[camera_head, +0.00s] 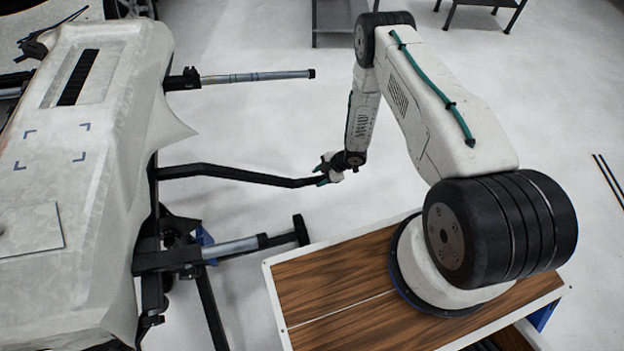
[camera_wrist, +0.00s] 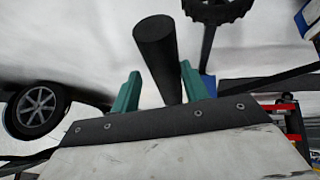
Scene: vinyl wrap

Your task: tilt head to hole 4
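A long black handle bar (camera_head: 235,174) sticks out to the right from the frame of a panel stand. A large pale wrapped panel (camera_head: 112,105) lies on that stand, at the left of the head view. My gripper (camera_head: 328,172) is at the free right end of the bar. In the wrist view, the round black bar end (camera_wrist: 158,55) stands up between the two green fingers of my gripper (camera_wrist: 160,90). The fingers are close in on either side of the bar. The head's holes and their numbers cannot be made out.
A wood-topped bench (camera_head: 335,290) is under my arm's base. The pale floor right of the bar is open. A wheel (camera_wrist: 38,108) shows in the wrist view.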

